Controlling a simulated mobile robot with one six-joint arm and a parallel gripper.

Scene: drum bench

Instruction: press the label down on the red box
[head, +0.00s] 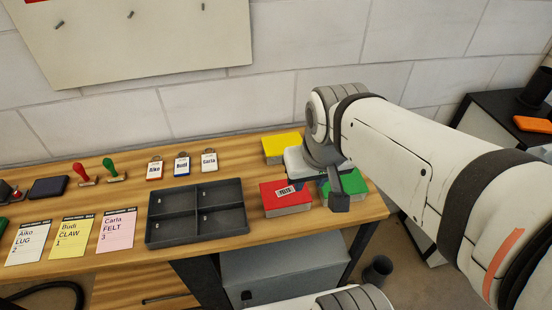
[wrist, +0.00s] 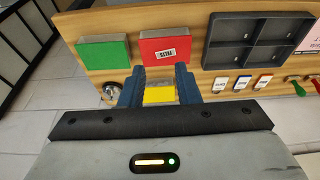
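The red box (head: 288,198) sits on the bench right of the dark tray. A small white label with dark lettering (head: 286,190) lies slightly askew on its top; I cannot tell whether its edges are lifted. In the wrist view the red box (wrist: 150,43) is beyond my fingertips, with the label (wrist: 165,53) near the middle of its top. My gripper (wrist: 159,72) has its two dark fingers apart, with nothing held between them. The fingers are apart from the label. In the head view my arm and wrist hide the fingertips.
A yellow box (head: 282,147) is behind the red box and a green box (head: 355,184) is to its right, partly hidden by my wrist. A divided dark tray (head: 197,214) is on the left. Tags, stamps and cards lie farther left.

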